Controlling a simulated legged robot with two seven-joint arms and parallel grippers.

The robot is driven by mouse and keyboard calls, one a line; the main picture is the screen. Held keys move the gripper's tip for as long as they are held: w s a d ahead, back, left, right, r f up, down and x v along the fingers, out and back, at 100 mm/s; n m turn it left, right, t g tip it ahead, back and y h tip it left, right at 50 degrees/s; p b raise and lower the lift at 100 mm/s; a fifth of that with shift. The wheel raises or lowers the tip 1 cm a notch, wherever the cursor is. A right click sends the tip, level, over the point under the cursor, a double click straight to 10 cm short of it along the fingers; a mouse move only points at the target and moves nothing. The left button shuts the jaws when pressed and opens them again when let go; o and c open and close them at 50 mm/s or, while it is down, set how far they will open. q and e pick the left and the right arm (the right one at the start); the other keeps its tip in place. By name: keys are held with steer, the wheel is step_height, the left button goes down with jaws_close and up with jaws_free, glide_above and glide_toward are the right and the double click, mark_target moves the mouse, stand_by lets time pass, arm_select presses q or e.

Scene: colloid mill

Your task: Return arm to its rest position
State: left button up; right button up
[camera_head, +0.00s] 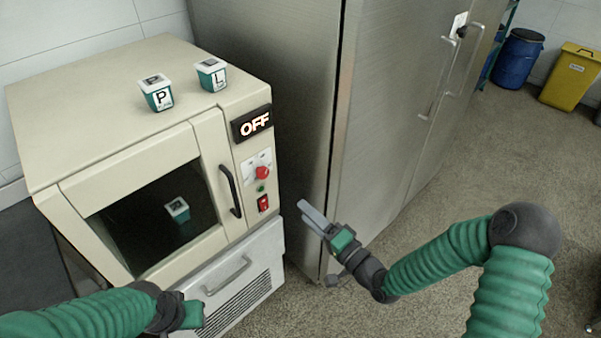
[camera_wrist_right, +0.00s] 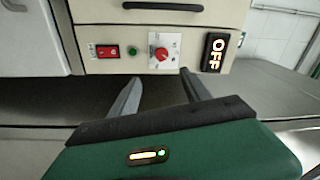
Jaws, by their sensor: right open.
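My right arm (camera_head: 440,262) is green and reaches in from the right in the head view. Its gripper (camera_head: 308,213) is in front of the machine's right side, near the steel cabinet, apart from both. In the right wrist view the two fingers of this gripper (camera_wrist_right: 160,90) stand apart with nothing between them. The beige machine (camera_head: 100,75) has a panel with a lit OFF display (camera_head: 251,123), a red knob (camera_head: 262,172) and a red switch (camera_head: 263,203). My left arm (camera_head: 90,314) comes in at the lower left; its fingertips are not clearly visible.
Cups marked P (camera_head: 157,93) and L (camera_head: 211,75) stand on the machine. Another cup (camera_head: 177,208) shows behind its dark door window. The tall steel cabinet (camera_head: 390,100) stands to the right. A blue barrel (camera_head: 517,60) and yellow bin (camera_head: 571,78) are farther back.

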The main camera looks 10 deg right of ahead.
steer(key=shift+f, duration=0.1)
steer(key=s+d+f+n+g+h+p, duration=0.3)
steer(key=s+d+f+n+g+h, duration=0.3)
steer(key=d+n+g+h, duration=0.15)
steer(key=s+d+r+g+h, duration=0.1)
steer(key=s+r+g, duration=0.1)
steer(key=s, duration=0.5)
steer(key=s+d+r+g+h+p, duration=0.1)
steer(key=s+r+g+h, duration=0.1)
steer(key=s, duration=0.5)
steer(key=shift+s+d+n+g, duration=0.2)
steer(key=shift+d+n+g, duration=0.25)
steer(key=shift+g, duration=0.3)
steer(key=shift+a+r, duration=0.15)
steer(key=shift+a, duration=0.1)
